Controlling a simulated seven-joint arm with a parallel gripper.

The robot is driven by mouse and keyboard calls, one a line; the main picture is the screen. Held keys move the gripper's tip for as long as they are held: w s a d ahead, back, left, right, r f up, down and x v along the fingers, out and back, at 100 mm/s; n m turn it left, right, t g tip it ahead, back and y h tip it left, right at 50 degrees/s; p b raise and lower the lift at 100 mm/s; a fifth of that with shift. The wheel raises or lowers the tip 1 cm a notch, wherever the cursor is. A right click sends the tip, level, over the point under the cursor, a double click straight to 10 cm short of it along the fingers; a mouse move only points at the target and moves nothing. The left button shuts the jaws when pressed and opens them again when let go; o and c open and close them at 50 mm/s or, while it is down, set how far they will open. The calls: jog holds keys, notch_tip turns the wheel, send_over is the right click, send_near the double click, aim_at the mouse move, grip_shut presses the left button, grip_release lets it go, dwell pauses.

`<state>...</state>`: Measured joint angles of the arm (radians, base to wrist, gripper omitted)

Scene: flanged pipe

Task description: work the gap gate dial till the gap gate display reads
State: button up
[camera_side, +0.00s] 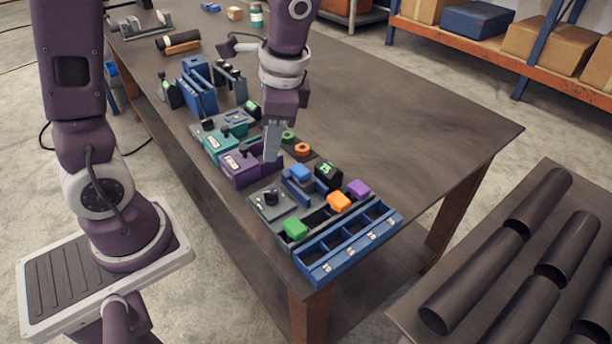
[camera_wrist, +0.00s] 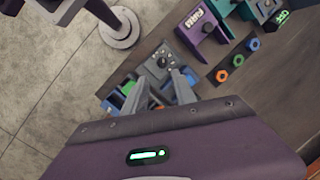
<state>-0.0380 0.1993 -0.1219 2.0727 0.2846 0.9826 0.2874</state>
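A black dial knob (camera_side: 271,197) sits on a grey plate near the front of the bench; in the wrist view the knob (camera_wrist: 161,62) shows just beyond my fingers. Beside that plate are a blue slotted block (camera_side: 299,186) and a black display (camera_side: 325,171) with green digits that look like 75. A second dark knob (camera_side: 208,125) and green-lit display (camera_side: 252,108) stand farther back. I cannot tell by label which pair is the gap gate's. My gripper (camera_side: 271,142) is above the purple box, apart from both knobs. In the wrist view its fingers (camera_wrist: 160,80) are spread and empty.
Hex rings (camera_side: 302,149) lie near my gripper. The bench's right side is clear.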

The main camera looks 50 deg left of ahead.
jog(key=s+d+r+n+t+h, duration=0.1)
jog(key=s+r+n+t, duration=0.2)
jog(key=s, duration=0.3)
jog(key=s+d+r+n+t+h, duration=0.1)
jog(key=s+d+r+n+t, duration=0.1)
jog(key=s+r, duration=0.4)
jog(key=shift+d+n+t, duration=0.25)
jog(key=shift+n+t, duration=0.35)
jog(key=shift+t, duration=0.1)
dwell(1.2)
